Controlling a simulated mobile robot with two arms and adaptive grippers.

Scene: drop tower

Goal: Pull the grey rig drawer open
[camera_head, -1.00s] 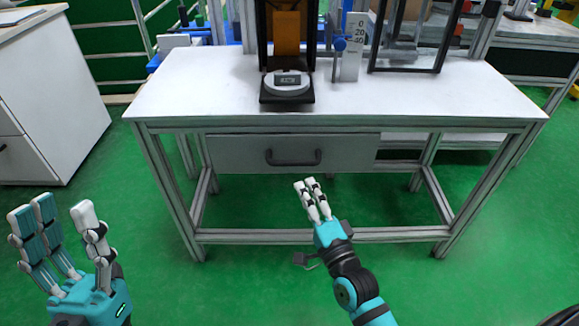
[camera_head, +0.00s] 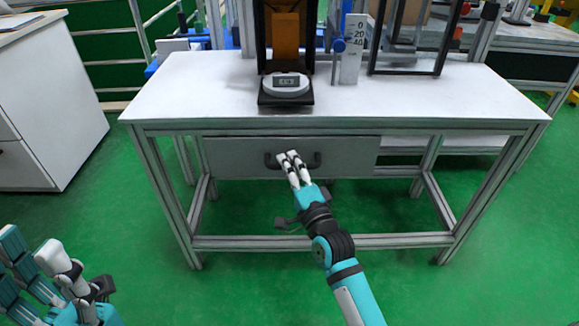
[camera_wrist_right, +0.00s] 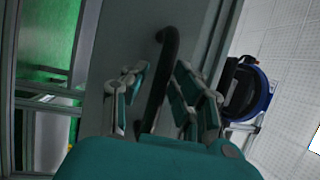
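The grey rig drawer (camera_head: 352,157) sits under the white tabletop, its front flush with the frame, so it looks closed. Its dark bar handle (camera_head: 270,161) is partly hidden behind my right gripper (camera_head: 290,156). In the right wrist view, the handle (camera_wrist_right: 167,52) runs between the spread fingers of the right gripper (camera_wrist_right: 158,85), with the drawer front (camera_wrist_right: 122,35) just beyond. Those fingers look open around the handle; I see no clear grip on it. My left gripper (camera_head: 32,252) is at the lower left corner, partly cut off, its fingers apart and empty.
The metal-framed table (camera_head: 180,85) carries a scale (camera_head: 286,83) on a dark base and a scaled upright panel (camera_head: 352,48). A lower frame bar (camera_head: 400,240) crosses below the drawer. A white cabinet (camera_head: 55,110) stands at left. Green floor in front is clear.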

